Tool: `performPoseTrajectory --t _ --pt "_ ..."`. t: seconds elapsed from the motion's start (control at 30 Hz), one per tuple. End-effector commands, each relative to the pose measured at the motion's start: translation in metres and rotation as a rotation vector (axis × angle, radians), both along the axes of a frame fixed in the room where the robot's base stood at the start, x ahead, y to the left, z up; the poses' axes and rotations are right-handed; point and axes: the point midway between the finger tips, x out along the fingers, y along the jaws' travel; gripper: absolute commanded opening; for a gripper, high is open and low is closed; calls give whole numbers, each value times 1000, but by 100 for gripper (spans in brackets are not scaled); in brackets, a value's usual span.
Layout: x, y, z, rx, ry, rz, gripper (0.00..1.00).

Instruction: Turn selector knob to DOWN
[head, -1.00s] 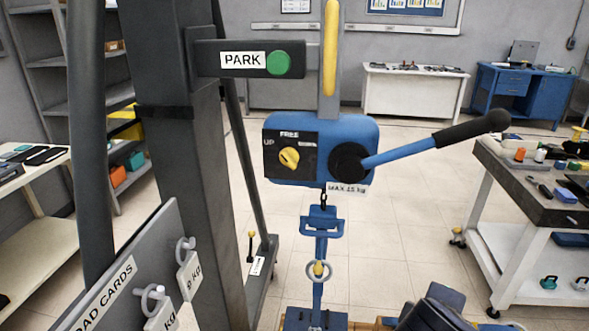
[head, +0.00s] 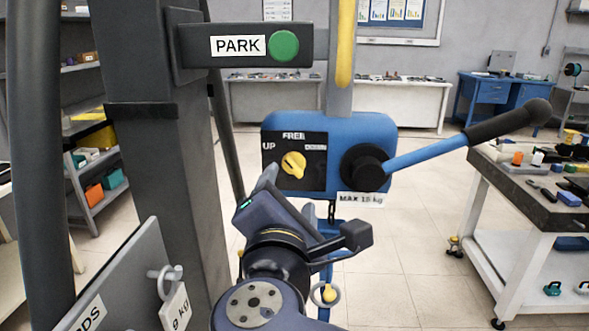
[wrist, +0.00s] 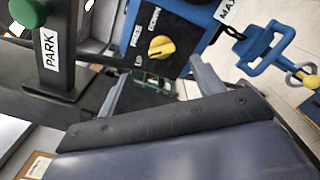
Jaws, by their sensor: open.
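The yellow selector knob (head: 293,164) sits on a black plate (head: 312,177) on the blue hoist body (head: 375,128). UP is lettered to its left, FREE above it, and a small, hard-to-read label is on its right. In the wrist view the knob (wrist: 161,47) shows beyond the fingers, and DOWN is legible on the plate. I cannot tell surely which label the knob points at. My gripper (wrist: 158,70) is open and empty, with its two fingers spread wide.
A blue lever with a black grip (head: 508,121) sticks out right of the hoist. A PARK arm with a green button (head: 284,46) is above left, on a dark post (head: 150,150). A card board (head: 120,285) stands lower left. A hook and chain hang below the hoist.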

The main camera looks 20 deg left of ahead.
Motion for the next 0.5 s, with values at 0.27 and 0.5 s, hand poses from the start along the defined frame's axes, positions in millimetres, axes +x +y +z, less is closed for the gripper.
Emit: performPoseTrajectory --t 0.27,0.5 --pt "49 14 0 -2 2 -6 64" --pt "78 23 0 0 2 -4 64"
